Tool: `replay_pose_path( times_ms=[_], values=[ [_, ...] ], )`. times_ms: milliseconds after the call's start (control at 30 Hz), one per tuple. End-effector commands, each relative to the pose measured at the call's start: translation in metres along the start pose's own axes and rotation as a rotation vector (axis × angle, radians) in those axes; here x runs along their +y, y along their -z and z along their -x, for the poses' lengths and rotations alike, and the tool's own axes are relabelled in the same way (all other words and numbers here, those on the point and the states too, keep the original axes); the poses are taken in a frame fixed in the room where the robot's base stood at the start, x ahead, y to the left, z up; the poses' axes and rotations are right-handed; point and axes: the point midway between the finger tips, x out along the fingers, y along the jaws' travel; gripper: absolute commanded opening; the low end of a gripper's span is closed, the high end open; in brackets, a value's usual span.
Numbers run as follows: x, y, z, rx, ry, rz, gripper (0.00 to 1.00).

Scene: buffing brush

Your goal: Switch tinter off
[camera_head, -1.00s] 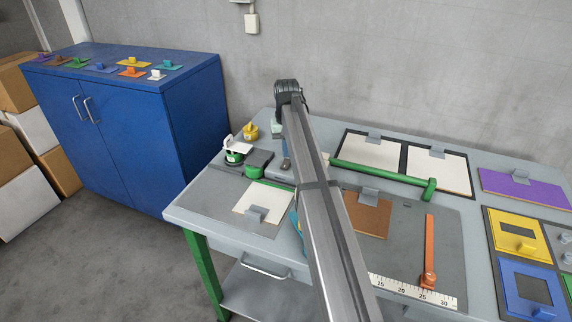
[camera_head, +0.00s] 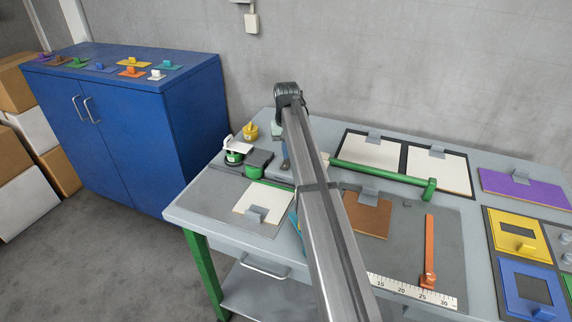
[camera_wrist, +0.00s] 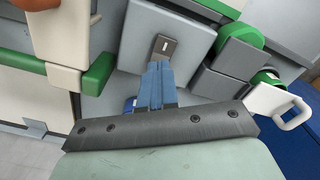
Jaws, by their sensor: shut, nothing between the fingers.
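A light grey machine housing (camera_wrist: 140,25) lies under my gripper in the wrist view; I take it as the tinter, though no label is readable. A small brown-grey switch plate (camera_wrist: 163,47) with a pale slot is set in it. My gripper (camera_wrist: 160,66) has blue fingers, shut together and empty, with the tips just at the near edge of the plate. I cannot tell whether they touch it, nor which way the switch is set. In the head view my arm hides most of the housing, and a blue finger (camera_head: 285,155) shows beside the arm.
Dark grey blocks with a green part (camera_wrist: 238,52) and a white handled piece (camera_wrist: 280,105) stand close on the right in the wrist view. A green bar (camera_head: 385,175) crosses the bench. Boards and a ruler (camera_head: 410,292) lie right. A blue cabinet (camera_head: 135,130) stands left.

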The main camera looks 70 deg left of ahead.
Motion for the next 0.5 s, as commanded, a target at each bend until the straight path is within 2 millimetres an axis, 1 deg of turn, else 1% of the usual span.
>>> replay_pose_path(
  times_ms=[500],
  values=[
    [0.0, -0.0001, -0.0066, 0.0, 0.0, 0.0, 0.0]
  ],
)
